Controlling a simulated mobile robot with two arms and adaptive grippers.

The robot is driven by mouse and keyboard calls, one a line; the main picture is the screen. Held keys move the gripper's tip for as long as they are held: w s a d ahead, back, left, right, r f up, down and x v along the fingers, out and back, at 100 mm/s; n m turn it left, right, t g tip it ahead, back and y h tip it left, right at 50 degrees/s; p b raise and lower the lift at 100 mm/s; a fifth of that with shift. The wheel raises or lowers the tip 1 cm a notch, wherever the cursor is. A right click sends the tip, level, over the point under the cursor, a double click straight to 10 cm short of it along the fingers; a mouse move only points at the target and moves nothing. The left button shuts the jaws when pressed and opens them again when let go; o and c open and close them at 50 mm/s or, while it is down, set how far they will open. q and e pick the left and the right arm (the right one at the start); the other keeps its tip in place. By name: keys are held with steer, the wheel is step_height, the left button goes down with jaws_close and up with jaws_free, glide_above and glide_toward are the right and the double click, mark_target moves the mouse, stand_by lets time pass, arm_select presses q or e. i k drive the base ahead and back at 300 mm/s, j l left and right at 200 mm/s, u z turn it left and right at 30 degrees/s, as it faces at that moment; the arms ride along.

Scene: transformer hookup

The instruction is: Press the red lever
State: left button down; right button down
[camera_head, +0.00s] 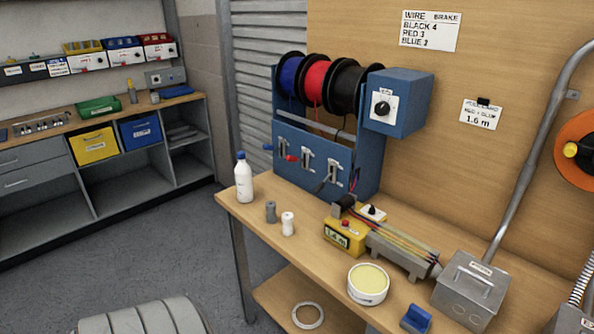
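The red lever (291,158) sits on the front panel of the blue wire dispenser (355,185), between a blue-tipped lever (267,147) and a dark lever (320,187). Its red tip points toward the lower left of its metal bracket. Above it hang a blue spool (289,77), a red spool (314,82) and a black spool (343,90). Neither of my grippers shows in the head view, and nothing covers the red lever.
On the bench stand a white bottle (244,182), a grey spool (270,212), a white spool (288,224), a yellow meter (343,237), a round tub (368,285) and a metal box (468,291). Coloured wires (402,237) run toward the box. The bench's front left is partly clear.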

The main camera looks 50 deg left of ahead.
mark_target(288, 158)
steer(key=u, duration=1.4)
